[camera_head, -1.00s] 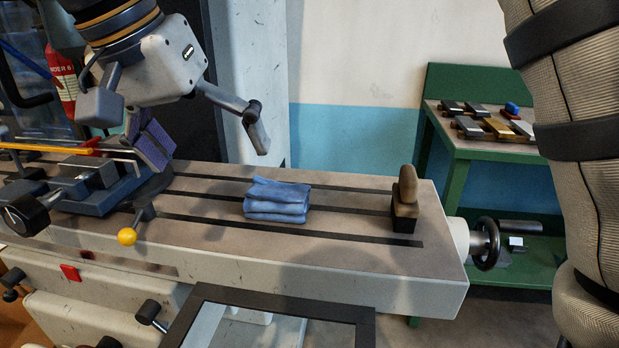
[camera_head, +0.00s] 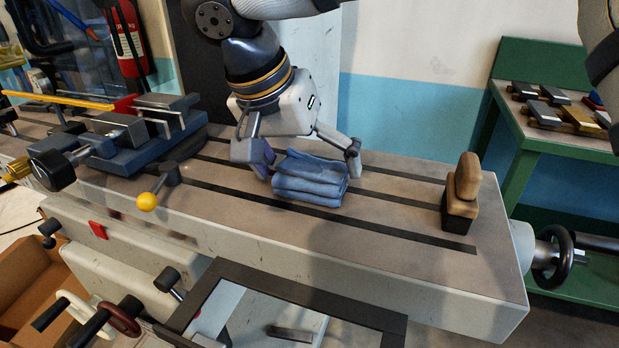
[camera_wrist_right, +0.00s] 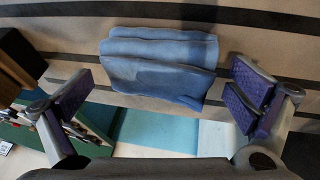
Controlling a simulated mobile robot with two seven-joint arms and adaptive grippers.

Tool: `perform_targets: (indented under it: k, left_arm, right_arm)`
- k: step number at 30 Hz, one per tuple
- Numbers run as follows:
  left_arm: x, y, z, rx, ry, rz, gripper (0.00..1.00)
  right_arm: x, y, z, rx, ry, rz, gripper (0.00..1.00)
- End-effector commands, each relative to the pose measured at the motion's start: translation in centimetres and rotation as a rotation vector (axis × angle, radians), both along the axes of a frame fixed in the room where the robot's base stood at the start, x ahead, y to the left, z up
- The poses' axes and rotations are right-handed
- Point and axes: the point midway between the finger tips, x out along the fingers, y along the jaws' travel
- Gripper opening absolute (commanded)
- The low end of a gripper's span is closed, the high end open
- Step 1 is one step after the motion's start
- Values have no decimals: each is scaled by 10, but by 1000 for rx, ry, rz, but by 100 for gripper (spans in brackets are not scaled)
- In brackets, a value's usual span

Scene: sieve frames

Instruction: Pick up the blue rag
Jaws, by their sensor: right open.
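The blue rag (camera_head: 310,182) lies folded in a stack on the slotted machine table (camera_head: 400,215). My right gripper (camera_head: 307,160) is open above the far side of the rag, one finger near its left end and the other near its right end. In the right wrist view the rag (camera_wrist_right: 160,65) lies between and beyond the open purple-padded fingers (camera_wrist_right: 160,100), with a gap on both sides. I cannot tell how high the fingertips are above the table. My left gripper is not in view.
A vise (camera_head: 120,140) and a yellow-knobbed lever (camera_head: 147,201) stand to the left. A wooden-handled brush or block (camera_head: 463,193) stands at the right. A green bench (camera_head: 520,165) with blocks is behind right. Table space around the rag is clear.

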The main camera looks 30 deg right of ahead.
Motion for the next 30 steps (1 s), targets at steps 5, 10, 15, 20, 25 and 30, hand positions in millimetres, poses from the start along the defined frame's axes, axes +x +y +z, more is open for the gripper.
perform_targets:
  k: [5,10,15,20,25,30]
  left_arm:
    - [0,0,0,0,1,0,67]
    - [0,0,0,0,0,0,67]
    - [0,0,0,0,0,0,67]
    - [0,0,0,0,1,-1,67]
    - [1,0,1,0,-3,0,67]
    - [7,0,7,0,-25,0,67]
  right_arm:
    - [1,-2,-4,1,-3,-1,100]
    - [0,-2,-3,1,-3,-1,82]
    - [0,-2,-3,1,-2,0,53]
    - [0,-2,-4,0,-2,0,53]
    - [1,-2,3,-1,-4,0,53]
    - [-1,0,37,-1,-15,0,53]
